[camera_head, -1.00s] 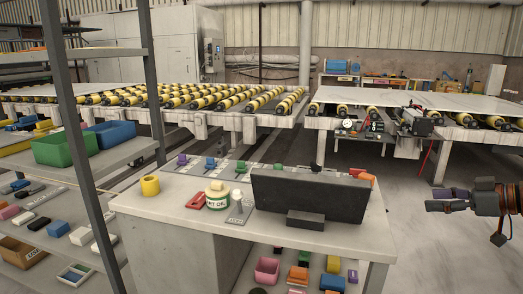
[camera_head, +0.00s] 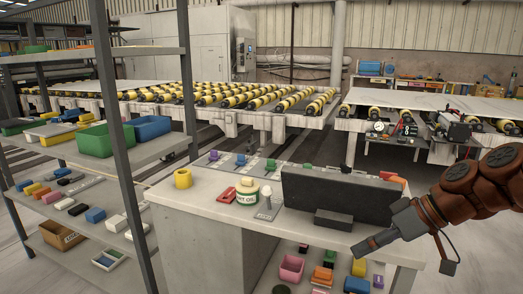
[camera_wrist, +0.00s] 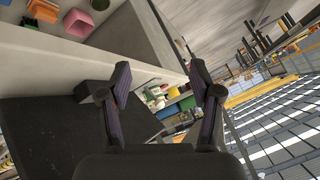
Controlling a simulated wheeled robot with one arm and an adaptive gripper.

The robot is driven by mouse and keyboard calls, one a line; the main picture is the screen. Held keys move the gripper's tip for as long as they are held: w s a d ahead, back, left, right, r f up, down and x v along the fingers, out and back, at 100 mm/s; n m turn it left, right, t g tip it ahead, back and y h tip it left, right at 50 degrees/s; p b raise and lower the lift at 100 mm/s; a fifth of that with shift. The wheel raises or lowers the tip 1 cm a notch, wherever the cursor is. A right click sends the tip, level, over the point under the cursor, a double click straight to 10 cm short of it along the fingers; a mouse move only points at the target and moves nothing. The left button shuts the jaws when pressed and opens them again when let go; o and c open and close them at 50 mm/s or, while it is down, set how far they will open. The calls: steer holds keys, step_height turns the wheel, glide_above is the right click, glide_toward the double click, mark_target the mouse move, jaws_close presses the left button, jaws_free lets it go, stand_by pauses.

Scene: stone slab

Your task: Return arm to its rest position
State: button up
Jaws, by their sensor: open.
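My arm reaches in from the right edge of the head view, with reddish-brown joints and a hanging cable. My gripper (camera_head: 375,241) is at its lower left end, near the right front corner of the grey workbench (camera_head: 190,210) in the picture. In the wrist view my gripper (camera_wrist: 160,82) shows two dark, purplish fingers spread apart with nothing held between them. The bench and the dark slab (camera_wrist: 40,135) on it appear tilted beyond the fingers.
The dark upright slab (camera_head: 335,194) stands on the bench, left of my gripper. A yellow ring (camera_head: 183,178), a labelled tin (camera_head: 247,194) and a red item (camera_head: 226,195) are on the bench. A shelf rack (camera_head: 150,150) stands left. Roller conveyors (camera_head: 230,98) run behind.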

steer(key=s+a+f+m+g+h, duration=0.1)
steer(key=s+a+f+g+h, duration=0.1)
steer(key=s+a+f, duration=0.3)
steer(key=s+a+f+m+g+h, duration=0.2)
steer(key=s+a+f, duration=0.15)
steer(key=s, duration=0.45)
steer(key=s+d+f+m+g+h, duration=0.1)
steer(key=s+d+f+m+h, duration=0.15)
steer(key=s, duration=0.35)
steer(key=s+d+f+m+g+h, duration=0.1)
steer(key=s+d+f+h, duration=0.1)
steer(key=s+f, duration=0.3)
step_height(320, 180, up, 20)
steer(key=s+t+p, duration=0.1)
steer(key=p, duration=1.6)
steer(key=shift+f+p, duration=0.2)
steer(key=shift+p, duration=0.1)
steer(key=shift+m+y, duration=0.25)
